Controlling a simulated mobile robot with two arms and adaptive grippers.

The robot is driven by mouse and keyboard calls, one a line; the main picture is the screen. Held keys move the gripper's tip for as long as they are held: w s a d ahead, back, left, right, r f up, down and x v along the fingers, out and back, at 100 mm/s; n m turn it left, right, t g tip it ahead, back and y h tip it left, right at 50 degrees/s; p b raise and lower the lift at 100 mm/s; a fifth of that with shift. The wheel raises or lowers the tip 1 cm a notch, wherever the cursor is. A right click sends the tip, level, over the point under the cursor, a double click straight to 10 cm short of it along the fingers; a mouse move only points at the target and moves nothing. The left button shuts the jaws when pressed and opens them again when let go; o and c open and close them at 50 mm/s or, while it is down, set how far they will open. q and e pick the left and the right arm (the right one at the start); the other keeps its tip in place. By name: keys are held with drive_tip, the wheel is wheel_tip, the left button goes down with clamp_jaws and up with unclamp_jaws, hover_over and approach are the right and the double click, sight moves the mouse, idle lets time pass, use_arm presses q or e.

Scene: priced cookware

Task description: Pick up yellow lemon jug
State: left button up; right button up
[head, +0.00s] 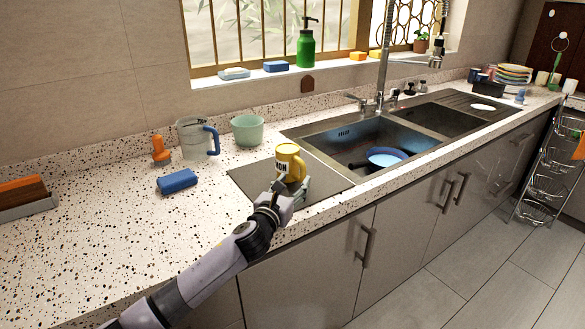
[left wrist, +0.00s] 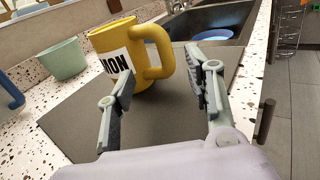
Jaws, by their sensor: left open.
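The yellow lemon jug (head: 286,158) stands upright on the dark drainboard (head: 247,179) left of the sink. It has a white label with dark letters and a yellow handle. In the left wrist view the jug (left wrist: 111,45) is just ahead, with its handle on the right side. My left gripper (head: 290,187) is at the near side of the jug. In the left wrist view its fingers (left wrist: 168,82) are spread apart, with the handle ahead between them. The left finger overlaps the label in the picture; I cannot tell whether it touches. My right gripper is not in view.
A grey jug with a blue handle (head: 194,140), a pale green cup (head: 247,130), a blue sponge (head: 177,181) and an orange item (head: 160,150) stand left of the drainboard. The sink (head: 345,150) holds a blue bowl (head: 386,156). The front left counter is clear.

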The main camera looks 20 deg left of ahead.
sight(293, 167)
use_arm(q)
drive_tip(key=w, duration=0.4)
drive_tip(key=shift+d+r, duration=0.15)
drive_tip(key=shift+d, duration=0.15)
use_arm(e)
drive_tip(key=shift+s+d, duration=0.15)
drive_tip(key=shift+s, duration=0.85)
use_arm(q)
drive_tip(key=c, duration=0.5)
clamp_jaws()
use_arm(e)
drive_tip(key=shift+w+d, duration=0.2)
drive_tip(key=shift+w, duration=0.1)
use_arm(q)
drive_tip(key=shift+r, duration=0.1)
